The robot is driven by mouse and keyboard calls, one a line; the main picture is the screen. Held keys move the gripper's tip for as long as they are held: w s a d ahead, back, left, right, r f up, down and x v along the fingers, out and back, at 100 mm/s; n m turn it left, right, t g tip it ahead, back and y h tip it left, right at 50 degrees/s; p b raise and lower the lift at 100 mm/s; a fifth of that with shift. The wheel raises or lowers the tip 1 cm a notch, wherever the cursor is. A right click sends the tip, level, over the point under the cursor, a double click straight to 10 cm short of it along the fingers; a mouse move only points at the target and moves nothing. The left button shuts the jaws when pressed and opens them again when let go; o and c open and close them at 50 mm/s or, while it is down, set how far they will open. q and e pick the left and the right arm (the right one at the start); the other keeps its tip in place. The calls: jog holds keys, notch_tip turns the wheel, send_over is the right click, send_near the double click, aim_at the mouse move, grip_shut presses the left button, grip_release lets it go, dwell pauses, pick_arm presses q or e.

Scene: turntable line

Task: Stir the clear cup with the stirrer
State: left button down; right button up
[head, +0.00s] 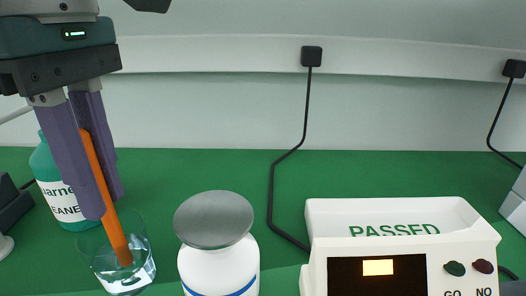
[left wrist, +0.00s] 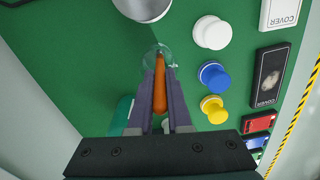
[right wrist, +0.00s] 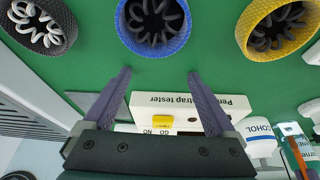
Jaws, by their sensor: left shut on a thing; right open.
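The clear cup (head: 144,272) stands on the green table at the lower left of the head view, with clear liquid low inside. The orange stirrer (head: 117,240) leans, its lower end inside the cup near the liquid. My left gripper (head: 106,205) is shut on the stirrer above the cup, its fingertips near the rim. In the left wrist view the stirrer (left wrist: 160,92) lies between the fingers, with the cup (left wrist: 156,50) around its tip. My right gripper (right wrist: 158,74) is open and empty in the right wrist view, above the table by the tester.
A teal cleaner bottle (head: 48,180) stands close behind the cup. A white jar with grey lid (head: 214,220) is right of it. The white tester (head: 405,215) is further right. Black, blue (right wrist: 154,47) and yellow round holders line the right wrist view's top.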

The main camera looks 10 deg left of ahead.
jog(key=p, duration=0.4)
jog(key=shift+w+d+r+g+h, duration=0.1)
jog(key=shift+r+g+h, duration=0.05)
jog(key=shift+g+h, duration=0.15)
pick_arm(q)
notch_tip(320, 180, up, 7)
jog(key=w+a, duration=0.2)
jog(key=shift+w+p, duration=0.35)
pick_arm(e)
jog(key=shift+r+p, duration=0.35)
jog(key=shift+p, duration=0.25)
notch_tip(320, 180, up, 3)
jog(key=p, duration=0.2)
jog(key=shift+f+p, duration=0.15)
jog(key=shift+p, duration=0.15)
pick_arm(q)
notch_tip(320, 180, up, 5)
jog(key=shift+r, duration=0.1)
